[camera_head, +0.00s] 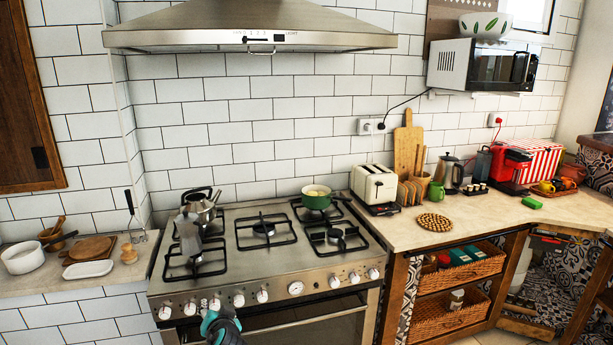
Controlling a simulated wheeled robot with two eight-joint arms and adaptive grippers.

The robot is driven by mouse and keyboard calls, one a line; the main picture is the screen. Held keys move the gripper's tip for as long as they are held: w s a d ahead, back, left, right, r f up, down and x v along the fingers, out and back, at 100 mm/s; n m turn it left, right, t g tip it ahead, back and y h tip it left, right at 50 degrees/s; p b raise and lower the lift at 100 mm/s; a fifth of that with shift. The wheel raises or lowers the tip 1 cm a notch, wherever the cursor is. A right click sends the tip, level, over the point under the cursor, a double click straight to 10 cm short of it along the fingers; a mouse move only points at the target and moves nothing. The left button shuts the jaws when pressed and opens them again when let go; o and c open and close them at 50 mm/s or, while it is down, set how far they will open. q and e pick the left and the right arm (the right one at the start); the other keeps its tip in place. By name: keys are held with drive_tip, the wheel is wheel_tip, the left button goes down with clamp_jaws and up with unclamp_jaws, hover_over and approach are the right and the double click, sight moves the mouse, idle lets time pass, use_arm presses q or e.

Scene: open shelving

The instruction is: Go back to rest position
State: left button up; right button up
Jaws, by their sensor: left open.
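My left gripper (217,322), dark grey with teal parts, shows at the bottom edge of the head view. It is open, in front of the stove's row of white knobs, and I see nothing held in it. Whether it touches a knob I cannot tell. My right gripper is out of view. The stove (230,275) has a steel top with black grates. A moka pot (187,232) and a kettle (203,208) stand on its left burners, and a green pot (316,197) on the back right one.
A range hood (250,25) hangs above the stove. The right counter (470,215) holds a toaster (373,185), a woven trivet (435,222) and a red coffee machine (508,165). Open shelves with wicker baskets (450,318) are below. A white pot (23,258) stands on the left counter.

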use_arm(q)
drive_tip(key=s+d+n+g+h, duration=0.1)
drive_tip(key=s+d+g+h, duration=0.1)
drive_tip(key=s, duration=1.3)
drive_tip(key=s+d+n+g+h, duration=0.1)
drive_tip(key=s+d, duration=0.4)
drive_tip(key=s, duration=1)
drive_tip(key=shift+s+n+g+h, duration=0.15)
drive_tip(key=shift+n+g+h, duration=0.15)
drive_tip(key=shift+g+h, duration=0.65)
drive_tip(key=shift+f+t, duration=0.1)
drive_tip(key=shift+t, duration=0.15)
